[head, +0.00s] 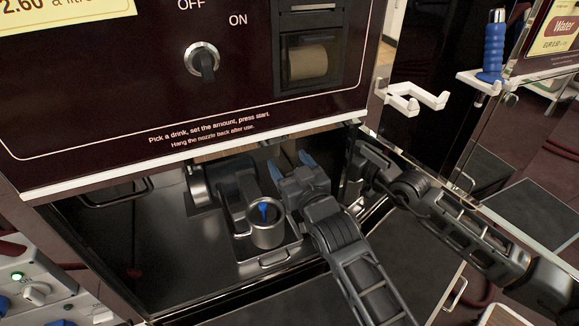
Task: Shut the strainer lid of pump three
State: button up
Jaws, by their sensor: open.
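The pump (238,184) is a dark grey unit inside the open cabinet below the dark red panel. Its round strainer pot (266,236) stands at the front, with a pale rim, a dark middle and a small blue part (263,208) in it. I cannot clearly make out the strainer lid or how far open it is. No pump number is readable. My gripper (292,166) is open, just right of and behind the pot, its blue fingertips pointing up and away under the panel. Nothing shows between the fingers, and I cannot tell whether it touches the pump.
The panel's lower edge (209,167) hangs close above my gripper. The cabinet floor (150,255) is bare to the left. A white nozzle holder (411,98) juts out at the right.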

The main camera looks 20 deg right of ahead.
jog(key=shift+w, duration=0.15)
grip_shut()
dwell(0.7)
